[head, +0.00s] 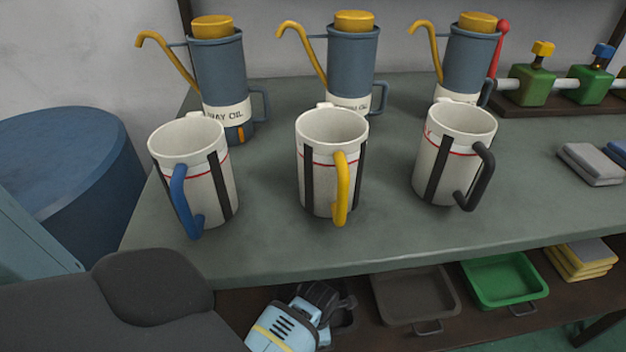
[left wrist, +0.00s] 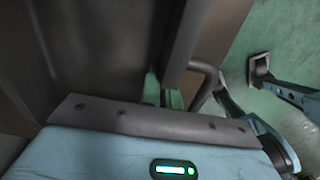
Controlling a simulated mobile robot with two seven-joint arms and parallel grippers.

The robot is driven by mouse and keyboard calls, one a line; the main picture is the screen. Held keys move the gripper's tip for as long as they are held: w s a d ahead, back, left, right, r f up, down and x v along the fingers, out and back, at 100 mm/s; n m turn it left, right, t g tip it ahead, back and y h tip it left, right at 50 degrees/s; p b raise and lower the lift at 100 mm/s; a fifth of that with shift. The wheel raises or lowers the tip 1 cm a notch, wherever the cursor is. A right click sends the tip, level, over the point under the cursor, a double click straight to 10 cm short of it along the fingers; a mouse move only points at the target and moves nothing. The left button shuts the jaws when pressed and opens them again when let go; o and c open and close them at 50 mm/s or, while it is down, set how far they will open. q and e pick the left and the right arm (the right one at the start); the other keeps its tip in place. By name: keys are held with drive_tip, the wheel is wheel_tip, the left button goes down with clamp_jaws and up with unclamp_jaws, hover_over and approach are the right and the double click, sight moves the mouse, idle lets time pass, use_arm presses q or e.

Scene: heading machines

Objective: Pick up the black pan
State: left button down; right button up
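The black pan (head: 415,293) is a shallow dark tray with a small front handle. It lies on the lower shelf under the bench in the head view. My left gripper (head: 335,308), pale blue with dark fingers, is at the bottom centre of that view, left of the pan and apart from it. Its finger gap is not clear. In the left wrist view, a dark surface and a looped handle (left wrist: 207,82), probably the pan's, lie beyond my gripper's pale blue body. My right gripper is not in view.
A green pan (head: 503,280) lies right of the black one, then stacked yellow-edged pads (head: 580,260). The bench top (head: 370,238) overhangs the shelf. Three mugs (head: 332,165) and three oil cans (head: 352,65) stand on it. A blue drum (head: 65,165) is at left.

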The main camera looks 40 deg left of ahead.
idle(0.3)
use_arm(q)
drive_tip(key=shift+r, duration=0.25)
wheel_tip(320, 180, up, 9)
drive_tip(key=p, duration=0.3)
drive_tip(key=shift+r, duration=0.25)
